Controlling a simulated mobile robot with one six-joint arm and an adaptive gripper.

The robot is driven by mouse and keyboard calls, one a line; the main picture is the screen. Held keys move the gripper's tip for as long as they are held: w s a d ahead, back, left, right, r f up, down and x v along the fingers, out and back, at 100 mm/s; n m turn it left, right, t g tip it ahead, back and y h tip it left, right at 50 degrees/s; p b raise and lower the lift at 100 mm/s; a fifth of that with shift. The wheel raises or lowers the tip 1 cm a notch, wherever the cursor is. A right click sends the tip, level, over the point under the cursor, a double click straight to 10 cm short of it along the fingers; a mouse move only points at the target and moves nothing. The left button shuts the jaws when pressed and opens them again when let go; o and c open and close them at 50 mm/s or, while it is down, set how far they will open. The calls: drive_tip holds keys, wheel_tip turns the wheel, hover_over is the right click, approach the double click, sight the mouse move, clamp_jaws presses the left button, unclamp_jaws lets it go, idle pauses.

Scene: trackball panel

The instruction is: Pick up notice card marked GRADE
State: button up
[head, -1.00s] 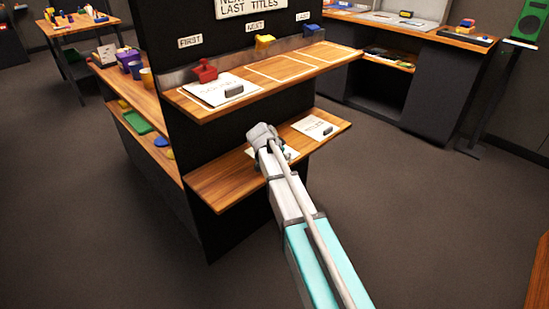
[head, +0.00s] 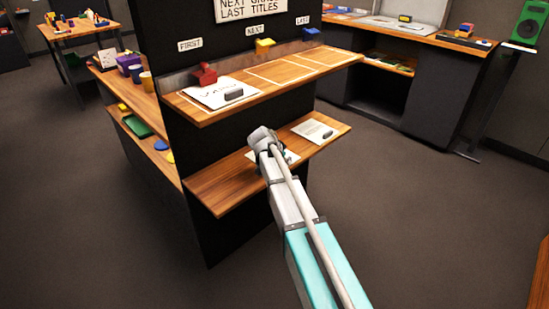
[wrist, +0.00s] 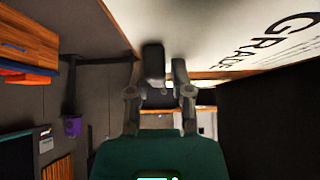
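The white notice card marked GRADE (wrist: 245,30) fills the upper right of the wrist view, flat against a wooden shelf. In the head view its white sheet (head: 292,156) shows partly beside my gripper (head: 264,145) on the lower shelf; the gripper hides the rest. A dark block (wrist: 153,65) stands on the card, like the blocks on the other cards. In the wrist view my gripper (wrist: 160,73) is open with this block between its fingers, nearer the left one. A gap shows between the block and the right finger.
Another card with a dark block (head: 314,131) lies to the right on the lower shelf (head: 220,183). The upper shelf (head: 305,66) overhangs behind and holds a further card (head: 213,94). The floor at right is clear.

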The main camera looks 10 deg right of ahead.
clamp_jaws()
drive_tip(key=shift+r, duration=0.15)
wheel_tip(320, 180, up, 2)
drive_tip(key=p, duration=0.2)
drive_tip(key=shift+r+p, duration=0.1)
drive_tip(key=shift+p, duration=0.2)
drive_tip(key=s+a+r+p, duration=0.2)
drive_tip(key=s+r+p, duration=0.8)
drive_tip(key=s, duration=0.3)
drive_tip(key=shift+s+a+r, duration=0.2)
drive_tip(key=shift+s+a, duration=0.1)
drive_tip(key=shift+s, duration=0.1)
drive_tip(key=shift+s, duration=0.1)
